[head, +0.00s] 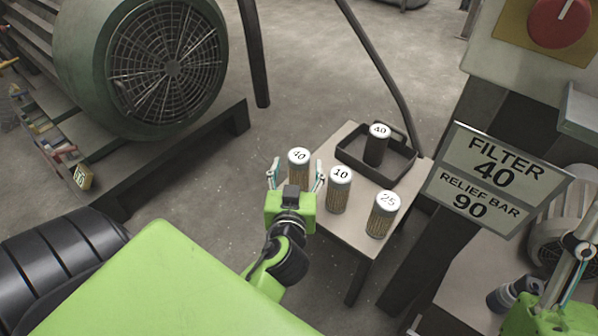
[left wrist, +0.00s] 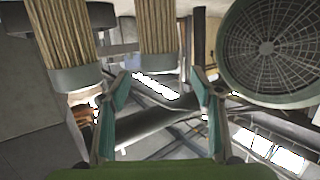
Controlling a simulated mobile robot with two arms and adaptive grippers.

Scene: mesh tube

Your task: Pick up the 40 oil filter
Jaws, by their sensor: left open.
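A tan pleated filter marked 40 (head: 299,157) stands upright at the left edge of a small table. My left gripper (head: 296,174) is open, its two fingers to either side of this filter in the head view. I cannot tell whether they touch it. In the left wrist view, which looks upside down, a pleated filter (left wrist: 158,35) shows between and beyond the open fingers (left wrist: 160,90). A second, dark filter marked 40 (head: 376,150) stands in a black tray. My right gripper (head: 581,252) is partly in view at the right edge; its jaw state is unclear.
Filters marked 10 (head: 338,192) and 25 (head: 381,216) stand close to the right on the table (head: 340,230). The black tray (head: 400,172) is at the back. A sign (head: 492,180) reads FILTER 40, RELIEF BAR 90. A green motor (head: 85,60) stands at the left.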

